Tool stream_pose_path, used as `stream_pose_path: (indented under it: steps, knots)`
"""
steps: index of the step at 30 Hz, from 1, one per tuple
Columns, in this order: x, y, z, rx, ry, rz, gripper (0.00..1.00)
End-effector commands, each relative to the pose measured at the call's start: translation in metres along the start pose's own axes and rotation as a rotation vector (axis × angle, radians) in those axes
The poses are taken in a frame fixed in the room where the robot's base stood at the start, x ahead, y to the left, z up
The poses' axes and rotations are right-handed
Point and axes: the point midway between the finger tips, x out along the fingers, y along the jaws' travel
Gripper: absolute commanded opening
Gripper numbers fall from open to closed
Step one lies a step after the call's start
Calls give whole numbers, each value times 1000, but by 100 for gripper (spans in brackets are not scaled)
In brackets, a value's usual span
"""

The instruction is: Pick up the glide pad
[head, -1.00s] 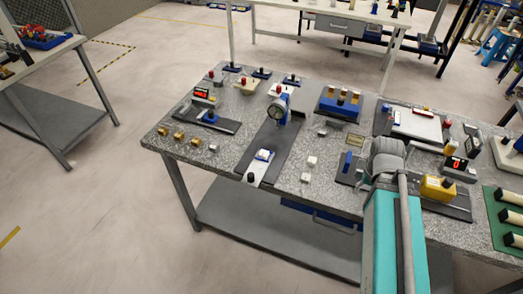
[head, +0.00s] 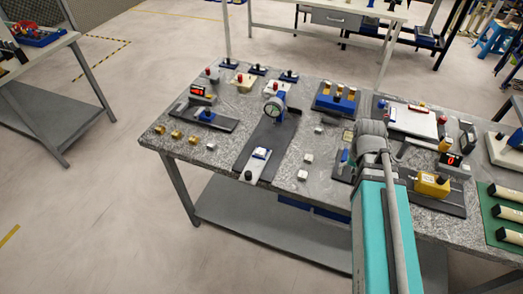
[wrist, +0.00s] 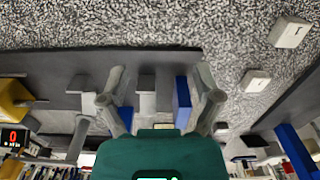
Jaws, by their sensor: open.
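I cannot tell for sure which thing is the glide pad. Under my gripper (wrist: 160,88), in the wrist view, a light grey block (wrist: 146,92) and an upright blue block (wrist: 182,98) stand on a dark plate (wrist: 50,62). The gripper is open, its two fingers spread either side of these blocks, with nothing seen held. In the head view the blue block (head: 344,156) shows just left of my arm. My wrist hides the grey block there. Small white blocks (head: 308,158) lie on the speckled table left of the plate.
A dial gauge stand (head: 273,108) is left of my arm on a long dark base. A yellow box (head: 432,184) and a red display (head: 453,161) stand close on the right. A blue holder (head: 337,98) stands behind. Bare tabletop (head: 318,190) lies at the front.

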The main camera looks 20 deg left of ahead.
Motion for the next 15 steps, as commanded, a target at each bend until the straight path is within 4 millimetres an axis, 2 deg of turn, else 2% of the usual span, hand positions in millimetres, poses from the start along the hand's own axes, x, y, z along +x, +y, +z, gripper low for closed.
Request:
stream_pose_path:
  steps: [1, 6, 15]
  knots:
    - [-11, -16, -9, -3, 0, 0, 83]
    - [-32, -69, -26, 7, 0, 0, 83]
    - [-68, -174, -41, 29, 0, 0, 83]
